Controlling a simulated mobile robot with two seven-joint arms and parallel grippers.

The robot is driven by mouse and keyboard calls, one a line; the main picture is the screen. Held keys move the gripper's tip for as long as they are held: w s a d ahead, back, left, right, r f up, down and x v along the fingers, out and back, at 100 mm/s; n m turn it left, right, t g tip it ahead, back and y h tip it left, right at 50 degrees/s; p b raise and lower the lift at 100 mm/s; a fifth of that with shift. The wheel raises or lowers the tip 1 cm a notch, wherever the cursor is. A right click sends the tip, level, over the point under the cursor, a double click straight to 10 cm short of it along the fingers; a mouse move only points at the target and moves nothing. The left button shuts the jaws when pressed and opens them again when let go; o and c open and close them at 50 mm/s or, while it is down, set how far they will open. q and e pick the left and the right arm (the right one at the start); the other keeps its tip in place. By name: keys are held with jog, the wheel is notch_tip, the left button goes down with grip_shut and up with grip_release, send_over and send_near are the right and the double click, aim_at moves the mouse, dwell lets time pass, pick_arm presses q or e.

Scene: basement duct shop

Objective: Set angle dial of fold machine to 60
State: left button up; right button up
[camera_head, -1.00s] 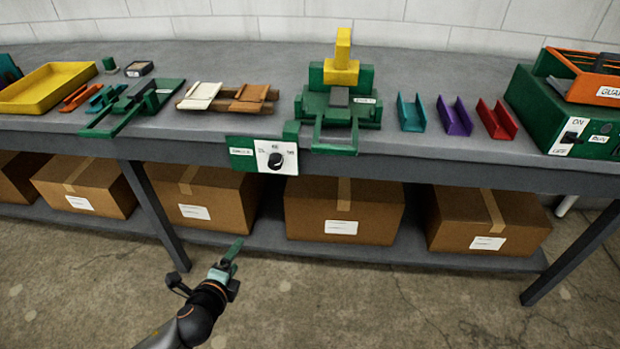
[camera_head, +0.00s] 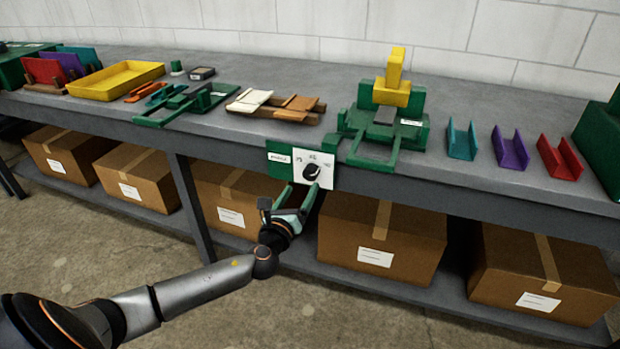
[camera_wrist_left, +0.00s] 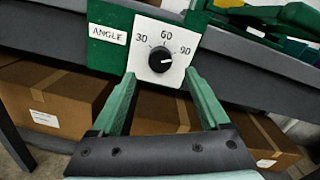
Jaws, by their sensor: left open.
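The angle dial is a black round knob (camera_head: 312,172) on a white plate on the front edge of the bench, beside a green panel. In the left wrist view, the knob (camera_wrist_left: 160,59) sits under the marks 30, 60 and 90, next to an ANGLE label (camera_wrist_left: 107,34). Its pale pointer mark seems to face right, toward 90. The green fold machine (camera_head: 385,125), with a yellow upright part, stands on the bench above. My left gripper (camera_head: 298,197) is open and empty just below and in front of the dial. In the wrist view, its fingertips (camera_wrist_left: 160,76) are on either side, apart from the knob. My right gripper is out of view.
Teal, purple and red channels (camera_head: 510,150) lie right of the machine. Brown and white pieces (camera_head: 275,104) and a yellow tray (camera_head: 115,78) lie left. Cardboard boxes (camera_head: 380,240) fill the lower shelf, behind and below my gripper. The floor in front is clear.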

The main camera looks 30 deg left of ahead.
aim_at(309, 176)
pick_arm(q)
jog(key=b+x, duration=0.1)
jog(key=x, duration=0.6)
jog(key=shift+d, duration=0.1)
grip_shut()
dwell(0.5)
